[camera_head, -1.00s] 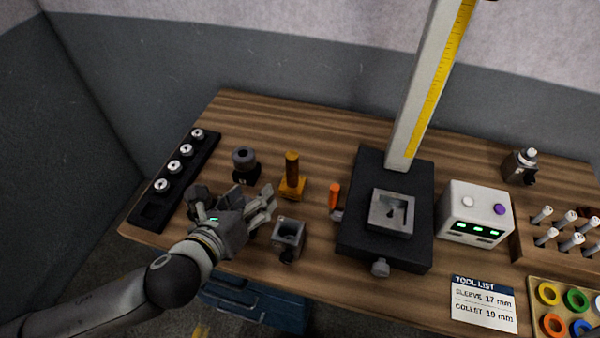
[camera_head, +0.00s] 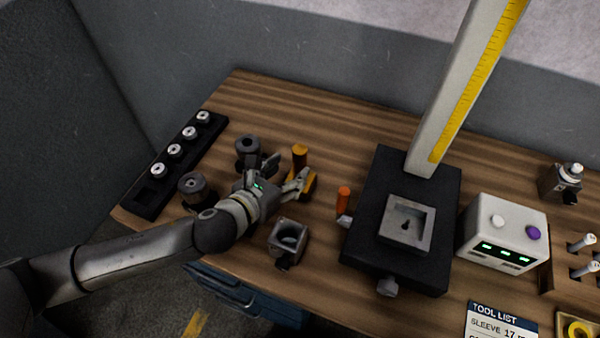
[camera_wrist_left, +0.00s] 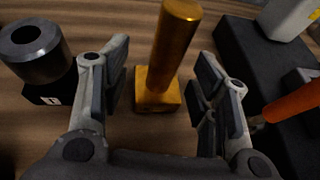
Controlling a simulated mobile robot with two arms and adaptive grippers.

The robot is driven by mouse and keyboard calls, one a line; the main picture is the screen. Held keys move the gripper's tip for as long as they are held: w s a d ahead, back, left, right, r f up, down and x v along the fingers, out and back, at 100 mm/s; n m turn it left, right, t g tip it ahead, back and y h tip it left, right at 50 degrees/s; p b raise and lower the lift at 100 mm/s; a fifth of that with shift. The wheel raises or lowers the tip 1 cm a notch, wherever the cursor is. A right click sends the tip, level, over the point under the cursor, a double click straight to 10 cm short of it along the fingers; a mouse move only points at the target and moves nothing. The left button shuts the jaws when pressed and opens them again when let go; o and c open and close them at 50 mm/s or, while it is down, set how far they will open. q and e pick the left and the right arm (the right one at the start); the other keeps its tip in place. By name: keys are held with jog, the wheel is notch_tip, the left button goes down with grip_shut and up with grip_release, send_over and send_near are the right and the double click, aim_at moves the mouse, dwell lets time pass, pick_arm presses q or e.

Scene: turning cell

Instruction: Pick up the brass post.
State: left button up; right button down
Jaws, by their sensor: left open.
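The brass post (camera_head: 299,155) stands upright on its square yellow base, left of the middle of the bench. In the left wrist view the post (camera_wrist_left: 175,45) rises between the two fingers of my left gripper (camera_wrist_left: 160,85), with its base on the wood. My left gripper (camera_head: 290,180) is open, its fingers on either side of the post with a gap on both sides. In the head view the gripper hides part of the post and base. My right gripper is not in view.
A dark ring on a black block (camera_head: 247,148) and another dark cylinder (camera_head: 195,188) stand left of the post. A grey hollow block (camera_head: 288,240) sits in front. An orange-handled tool (camera_head: 343,199) and the black height stand (camera_head: 415,258) are to the right.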

aim_at(295, 165)
pick_arm(q)
jog(key=shift+w+d+p, duration=0.5)
jog(key=shift+w+d, duration=0.2)
jog(key=shift+x, duration=1.15)
jog(key=shift+w+d+f, duration=0.2)
jog(key=shift+w+d, duration=0.1)
jog(key=shift+s, duration=0.1)
jog(key=shift+c, duration=0.5)
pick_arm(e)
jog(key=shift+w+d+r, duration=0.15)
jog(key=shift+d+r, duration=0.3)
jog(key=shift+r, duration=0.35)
pick_arm(q)
grip_shut()
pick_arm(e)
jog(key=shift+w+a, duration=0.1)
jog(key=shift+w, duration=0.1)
pick_arm(q)
jog(key=shift+r, duration=0.3)
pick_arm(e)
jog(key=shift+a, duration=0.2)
